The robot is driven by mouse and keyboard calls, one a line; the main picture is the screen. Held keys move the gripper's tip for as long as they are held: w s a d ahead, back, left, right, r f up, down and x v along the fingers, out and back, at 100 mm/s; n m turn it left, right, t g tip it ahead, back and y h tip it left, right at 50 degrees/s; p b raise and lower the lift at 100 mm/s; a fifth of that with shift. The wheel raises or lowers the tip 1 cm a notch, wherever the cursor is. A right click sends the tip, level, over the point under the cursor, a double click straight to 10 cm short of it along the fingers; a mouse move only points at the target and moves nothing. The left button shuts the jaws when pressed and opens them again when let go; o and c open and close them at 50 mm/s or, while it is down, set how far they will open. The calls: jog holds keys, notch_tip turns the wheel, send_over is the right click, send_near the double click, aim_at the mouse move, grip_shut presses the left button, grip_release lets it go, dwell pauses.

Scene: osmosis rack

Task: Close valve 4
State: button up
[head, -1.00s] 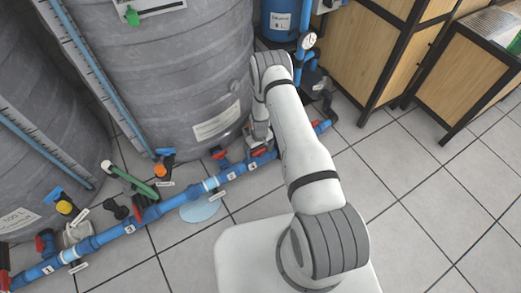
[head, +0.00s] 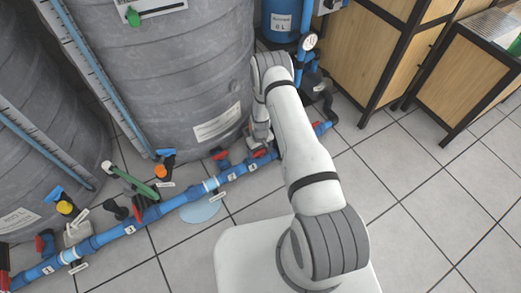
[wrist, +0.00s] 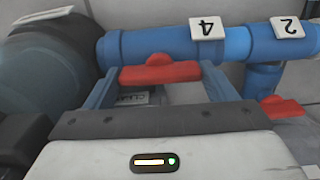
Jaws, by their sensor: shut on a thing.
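Valve 4's red handle (wrist: 160,74) lies across the middle of the wrist view, roughly parallel to the blue pipe (wrist: 150,46) behind it. The white label "4" (wrist: 207,28) appears upside down on that pipe. My gripper (wrist: 159,82) is shut on the red handle, with one finger at each end of it. In the head view my gripper (head: 262,138) is low beside the large grey tank, and the red handle (head: 259,154) shows only in part below it. The valve body is mostly hidden.
Another red handle (wrist: 283,108) is close on the right in the wrist view. The grey tank (head: 170,80) stands behind the pipe, and a wooden cabinet (head: 360,50) stands at the right. A bluish puddle (head: 200,210) lies by the pipe. The tiled floor (head: 420,210) at right is clear.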

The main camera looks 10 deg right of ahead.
jog(key=shift+d, duration=0.1)
jog(key=m+b, duration=0.1)
jog(key=m, duration=0.4)
jog(key=shift+f+b, duration=0.1)
jog(key=shift+b, duration=0.2)
jog(key=m+b, duration=0.1)
jog(key=m, duration=0.3)
jog(key=shift+m, duration=0.3)
jog(key=m, duration=0.4)
jog(key=shift+b, duration=0.4)
jog(key=shift+m, duration=2)
jog(key=shift+w, duration=0.1)
jog(key=o, duration=1)
jog(key=shift+r, duration=0.2)
